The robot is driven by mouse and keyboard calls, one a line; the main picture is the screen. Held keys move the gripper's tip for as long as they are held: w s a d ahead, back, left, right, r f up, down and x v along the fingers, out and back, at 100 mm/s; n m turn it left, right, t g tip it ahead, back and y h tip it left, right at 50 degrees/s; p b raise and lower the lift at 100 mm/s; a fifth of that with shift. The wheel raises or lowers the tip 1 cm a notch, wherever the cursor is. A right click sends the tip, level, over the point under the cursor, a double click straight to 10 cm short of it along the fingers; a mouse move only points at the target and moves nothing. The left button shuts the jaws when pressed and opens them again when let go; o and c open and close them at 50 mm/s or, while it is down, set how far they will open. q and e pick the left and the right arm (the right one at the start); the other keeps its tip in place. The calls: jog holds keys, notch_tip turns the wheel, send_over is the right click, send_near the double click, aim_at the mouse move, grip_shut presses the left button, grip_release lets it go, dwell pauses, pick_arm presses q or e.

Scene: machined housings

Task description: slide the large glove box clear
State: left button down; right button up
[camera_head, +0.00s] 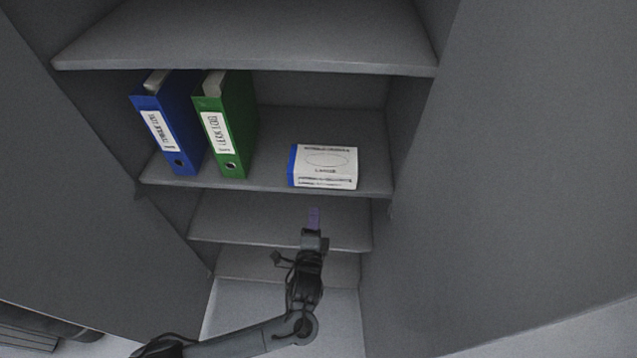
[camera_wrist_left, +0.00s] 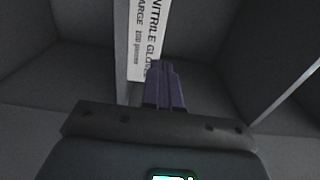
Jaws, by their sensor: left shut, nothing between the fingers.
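The large glove box (camera_head: 328,167) is white with a blue end and lies on the middle shelf, right of the binders, at the shelf's front edge. Its printed side (camera_wrist_left: 146,38) shows close up in the left wrist view, reading "NITRILE GLOVES". My right gripper is not in view.
A blue binder (camera_head: 170,125) and a green binder (camera_head: 227,125) stand upright left of the box, with a gap between. The upper shelf (camera_head: 245,45) is above, and a lower shelf (camera_head: 250,222) is bare. Grey cabinet doors flank both sides.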

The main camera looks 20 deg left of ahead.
aim_at(320, 176)
pick_arm(q)
jog(key=b+x, duration=0.1)
jog(key=x, duration=0.9)
jog(key=shift+w, duration=0.3)
jog(key=shift+w+a, duration=0.1)
jog(key=shift+w, duration=0.25)
